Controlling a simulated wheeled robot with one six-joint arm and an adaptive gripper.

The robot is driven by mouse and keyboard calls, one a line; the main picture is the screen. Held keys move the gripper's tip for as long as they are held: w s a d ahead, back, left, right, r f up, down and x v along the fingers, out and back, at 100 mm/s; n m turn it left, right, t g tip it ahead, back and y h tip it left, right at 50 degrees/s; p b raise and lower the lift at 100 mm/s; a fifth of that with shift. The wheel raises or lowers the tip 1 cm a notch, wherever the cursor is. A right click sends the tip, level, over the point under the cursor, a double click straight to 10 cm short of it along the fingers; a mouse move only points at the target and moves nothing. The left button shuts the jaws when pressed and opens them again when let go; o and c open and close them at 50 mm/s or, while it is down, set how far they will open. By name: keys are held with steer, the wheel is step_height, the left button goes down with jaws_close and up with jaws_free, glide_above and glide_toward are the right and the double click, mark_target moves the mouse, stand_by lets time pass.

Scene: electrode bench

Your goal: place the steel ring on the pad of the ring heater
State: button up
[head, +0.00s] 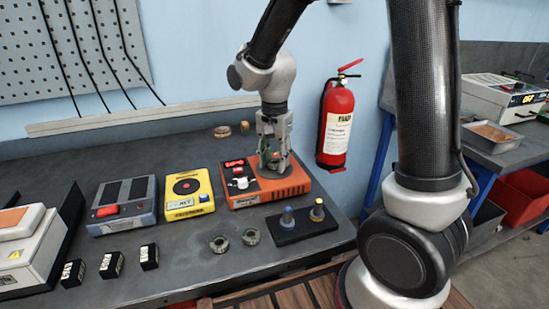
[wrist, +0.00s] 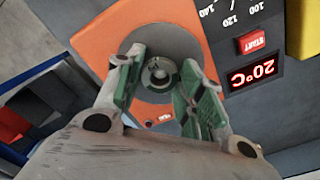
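The ring heater (head: 285,191) is the orange box at the back of the bench, with a round grey pad (wrist: 185,42) on it. Its red display reads 20°C in the wrist view. The steel ring (wrist: 147,82) shows as a small grey ring over the pad, between my fingers and a little off the pad's middle. It seems to lie on the pad, but any small height gap cannot be judged. My gripper (head: 273,160) points down over the pad. In the wrist view my gripper (wrist: 162,66) looks open, its green-padded fingers on either side of the ring.
Left of the heater stand a yellow device (head: 188,197) and a grey-blue device (head: 124,208). Two more rings (head: 219,244) (head: 250,237) lie in front. A black stand (head: 300,231) with two pegs is at front right. Several black blocks (head: 111,265) lie at front left.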

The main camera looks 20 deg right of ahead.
steer(key=shift+o, duration=1)
step_height(320, 180, up, 12)
steer(key=s+d+r+n+t, duration=0.2)
steer(key=s+d+n, duration=0.2)
steer(key=s+d, duration=0.3)
steer(key=s+d+r+n+t, duration=0.1)
steer(key=s+d+n+t, duration=0.1)
steer(key=s+d+n, duration=0.3)
steer(key=s+d, duration=0.3)
steer(key=s, duration=0.4)
steer(key=shift+r, duration=0.35)
stand_by(0.6)
